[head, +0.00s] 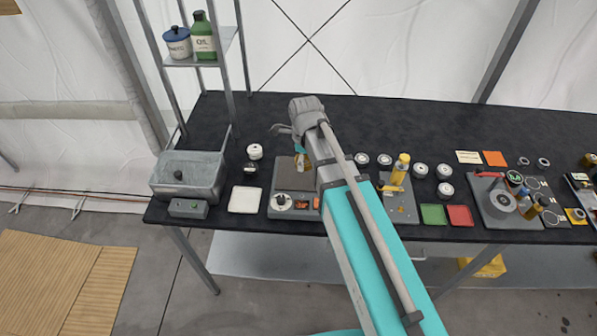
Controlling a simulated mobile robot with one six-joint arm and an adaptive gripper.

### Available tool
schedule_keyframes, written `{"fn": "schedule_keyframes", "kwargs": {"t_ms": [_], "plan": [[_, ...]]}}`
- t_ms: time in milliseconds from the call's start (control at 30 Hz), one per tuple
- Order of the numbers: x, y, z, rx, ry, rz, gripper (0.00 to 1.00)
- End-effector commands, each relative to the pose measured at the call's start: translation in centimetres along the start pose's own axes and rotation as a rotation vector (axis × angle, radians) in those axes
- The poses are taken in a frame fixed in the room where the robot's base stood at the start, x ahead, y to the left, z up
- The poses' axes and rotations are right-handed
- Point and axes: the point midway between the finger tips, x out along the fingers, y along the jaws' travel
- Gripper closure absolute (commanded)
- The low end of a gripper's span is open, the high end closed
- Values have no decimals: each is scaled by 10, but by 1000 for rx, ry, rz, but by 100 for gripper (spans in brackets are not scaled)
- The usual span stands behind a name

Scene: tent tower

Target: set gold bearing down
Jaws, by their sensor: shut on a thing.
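My gripper (284,131) is above the black workbench (330,112), over the back edge of a grey device with a brown plate (292,172). It is shut on the gold bearing, which is too small and too covered by the gripper and arm to make out. A small gold patch shows just under my wrist; I cannot tell whether it is part of the bearing.
A grey basin (188,176), a white tray (244,199) and a rack with a green bottle (203,36) stand left. The back middle is clear.

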Motion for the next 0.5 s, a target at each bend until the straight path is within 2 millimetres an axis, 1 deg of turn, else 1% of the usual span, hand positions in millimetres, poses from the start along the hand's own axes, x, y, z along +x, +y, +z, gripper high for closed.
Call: {"fn": "schedule_keyframes", "kwargs": {"t_ms": [33,200,400,500], "plan": [[10,-4,3,0,0,0,81],[27,-14,11,0,0,0,81],[43,-25,19,0,0,0,81],[47,-28,22,-1,0,0,81]]}}
